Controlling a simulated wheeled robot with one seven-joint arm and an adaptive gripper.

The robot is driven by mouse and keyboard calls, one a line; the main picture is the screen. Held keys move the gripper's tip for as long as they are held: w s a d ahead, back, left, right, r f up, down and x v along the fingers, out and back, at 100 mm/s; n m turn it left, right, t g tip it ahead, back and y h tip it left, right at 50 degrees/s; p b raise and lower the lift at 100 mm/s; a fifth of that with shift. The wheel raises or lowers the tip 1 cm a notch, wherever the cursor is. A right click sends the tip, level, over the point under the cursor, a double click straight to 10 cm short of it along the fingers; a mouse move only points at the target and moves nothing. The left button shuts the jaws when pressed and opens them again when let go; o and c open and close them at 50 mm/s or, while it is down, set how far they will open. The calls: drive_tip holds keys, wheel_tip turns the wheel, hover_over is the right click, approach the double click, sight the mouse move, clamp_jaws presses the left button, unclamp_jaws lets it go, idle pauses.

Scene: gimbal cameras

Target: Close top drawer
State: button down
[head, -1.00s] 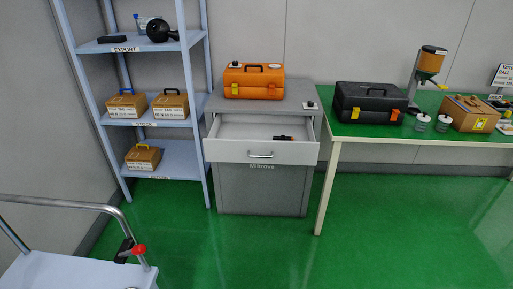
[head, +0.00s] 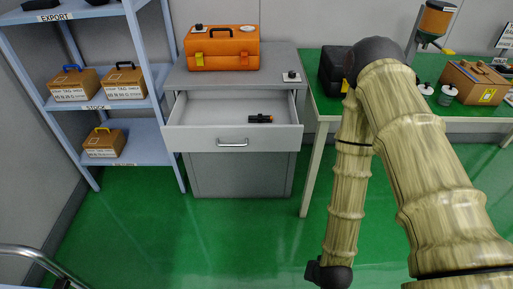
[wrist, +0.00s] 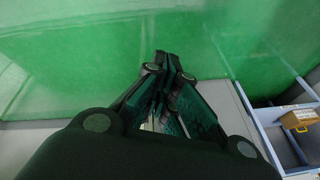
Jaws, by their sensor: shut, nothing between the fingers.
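The grey cabinet (head: 240,175) stands against the wall with its top drawer (head: 190,143) pulled out. The drawer has a light front with a silver handle (head: 233,143). In the head view my arm reaches down at the right of the cabinet, and the fingers cannot be made out. The drawer is not recognisable in the wrist view.
An orange toolbox (head: 222,48) sits on the cabinet. A blue-grey shelf (head: 140,152) with cardboard boxes stands at the left. A green-topped table (head: 313,88) with a black case (head: 333,70) stands at the right. Green floor lies open before the cabinet. A cart rail (head: 30,253) shows at lower left.

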drive_tip(key=w+a+r+m+t+b, duration=0.2)
drive_tip(key=w+a+m+t+b, duration=0.3)
drive_tip(key=w, duration=0.7)
drive_tip(key=m+t+b, duration=0.5)
drive_tip(key=m+t, duration=0.4)
approach(265, 140)
drive_tip(key=shift+h, duration=0.3)
drive_tip(key=w, duration=0.7)
drive_tip(key=shift+a, duration=0.1)
drive_tip(key=shift+w, duration=0.15)
